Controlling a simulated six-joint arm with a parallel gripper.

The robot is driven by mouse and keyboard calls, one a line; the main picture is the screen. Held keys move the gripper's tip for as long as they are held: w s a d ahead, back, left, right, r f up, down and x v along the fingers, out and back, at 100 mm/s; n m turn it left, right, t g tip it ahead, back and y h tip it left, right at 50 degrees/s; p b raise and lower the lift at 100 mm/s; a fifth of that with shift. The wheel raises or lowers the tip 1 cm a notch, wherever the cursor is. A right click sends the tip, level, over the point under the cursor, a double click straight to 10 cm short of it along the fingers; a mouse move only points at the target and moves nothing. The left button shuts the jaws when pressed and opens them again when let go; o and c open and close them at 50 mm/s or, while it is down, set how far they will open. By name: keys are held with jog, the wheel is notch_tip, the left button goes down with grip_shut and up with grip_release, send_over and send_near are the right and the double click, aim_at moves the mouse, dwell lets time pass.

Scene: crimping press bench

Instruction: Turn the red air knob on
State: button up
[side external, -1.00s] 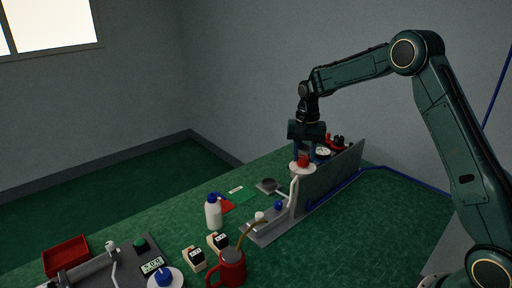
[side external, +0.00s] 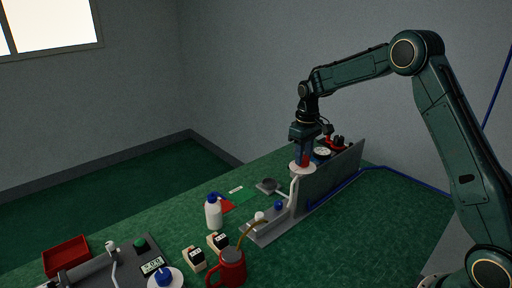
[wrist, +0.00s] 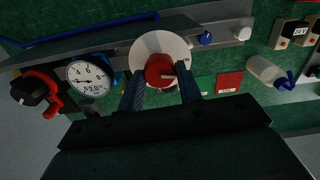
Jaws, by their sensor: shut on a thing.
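The red air knob (wrist: 159,69) sits on a round white disc (wrist: 147,46) in the wrist view. A pale mark on the knob points to the right there. My gripper (wrist: 161,84) has its two blue fingers on either side of the knob and is shut on it. In the side external view my gripper (side external: 304,160) points straight down over the white disc (side external: 301,167), and its fingers hide most of the knob. Lettering on the disc is too small to read.
A pressure gauge (wrist: 88,76) and a black knob with a red part (wrist: 32,90) are beside the disc. A grey upright panel (side external: 330,180) stands close by. A white bottle (side external: 213,213), a red mug (side external: 231,266) and a red tray (side external: 66,256) stand further off.

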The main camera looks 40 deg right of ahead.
aim_at(304, 157)
jog(key=shift+r+n, duration=0.1)
jog(key=shift+n, duration=1)
jog(key=o, duration=1)
jog(key=shift+r, duration=0.1)
notch_tip(304, 157, up, 14)
jog(key=shift+f, duration=0.2)
